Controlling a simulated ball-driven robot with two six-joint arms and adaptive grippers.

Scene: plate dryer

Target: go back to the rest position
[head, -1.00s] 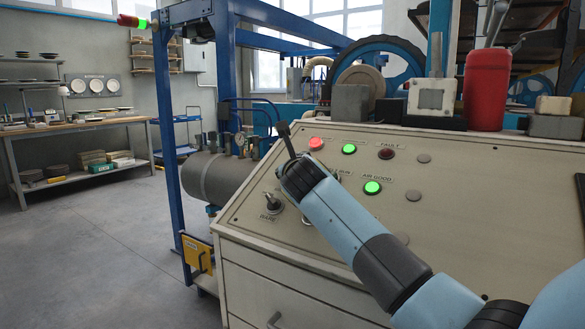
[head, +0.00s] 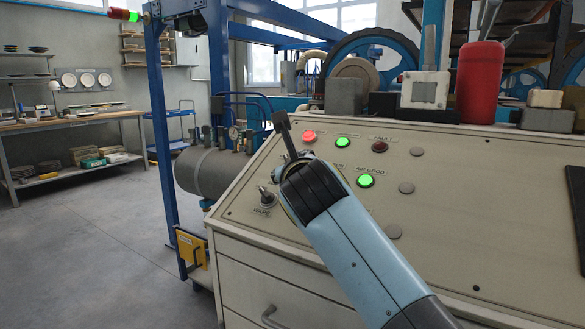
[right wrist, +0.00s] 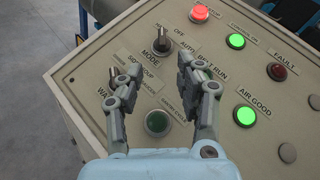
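My right arm comes in from the lower right of the head view, and my right gripper (head: 285,136) is over the left part of the sloped control panel (head: 450,210). In the right wrist view the right gripper (right wrist: 148,70) has its two fingers spread, with nothing between them. The dark MODE knob (right wrist: 161,42) and a dark green button (right wrist: 157,122) show in and beyond the gap. The gripper appears to be above the panel; I cannot tell the exact clearance. My left gripper is not in view.
The panel has a lit red button (head: 309,137), lit green buttons (head: 365,181) and a WARE knob (head: 266,197). A red cylinder (head: 481,83) and boxes stand along its back edge. A blue post (head: 163,130) stands left. The floor (head: 90,255) at left is clear.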

